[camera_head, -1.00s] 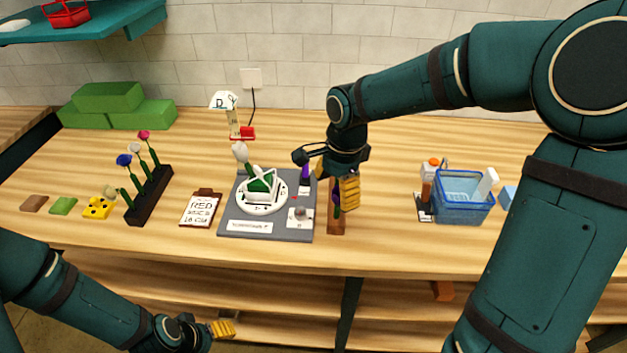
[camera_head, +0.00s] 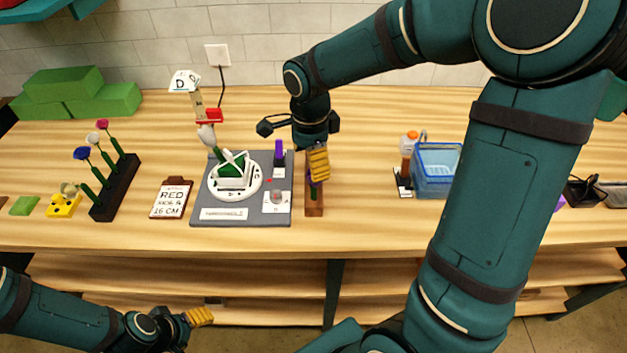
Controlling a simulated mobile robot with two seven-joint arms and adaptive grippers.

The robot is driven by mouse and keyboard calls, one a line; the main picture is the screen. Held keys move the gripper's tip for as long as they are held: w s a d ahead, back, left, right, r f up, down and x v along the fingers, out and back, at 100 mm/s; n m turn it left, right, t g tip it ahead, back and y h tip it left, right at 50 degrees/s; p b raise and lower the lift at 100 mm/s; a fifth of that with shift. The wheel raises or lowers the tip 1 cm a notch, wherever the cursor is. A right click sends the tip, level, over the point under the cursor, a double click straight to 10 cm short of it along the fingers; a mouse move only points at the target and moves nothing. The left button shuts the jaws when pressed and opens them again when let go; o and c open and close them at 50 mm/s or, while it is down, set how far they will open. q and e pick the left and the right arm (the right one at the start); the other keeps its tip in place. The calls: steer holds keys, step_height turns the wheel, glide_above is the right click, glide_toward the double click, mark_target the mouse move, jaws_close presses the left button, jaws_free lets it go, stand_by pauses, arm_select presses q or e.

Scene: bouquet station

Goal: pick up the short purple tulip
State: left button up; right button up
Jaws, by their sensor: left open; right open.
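My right gripper (camera_head: 318,170) points down over the block's far part. It is open, and I cannot tell whether the flower lies between its fingers. My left gripper (camera_head: 200,316) is open and empty, low in front of the table edge, far from the flower.
A grey board (camera_head: 280,215) with a white round holder (camera_head: 235,195) and a purple piece (camera_head: 279,148) lies left of the block. A dark rack (camera_head: 118,190) holds several flowers. A clipboard (camera_head: 171,200) lies between. A blue basket (camera_head: 436,178) stands right; the table between block and basket is clear.

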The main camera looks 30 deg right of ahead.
mark_target(314, 190)
steer(key=shift+s+d+f+b, duration=0.1)
steer(key=shift+d+f+b, duration=0.1)
steer(key=shift+f, duration=1.2)
steer(key=shift+d+f+b, duration=0.1)
steer(key=shift+d+f, duration=0.05)
steer(key=shift+f, duration=1.2)
steer(key=c, duration=0.9)
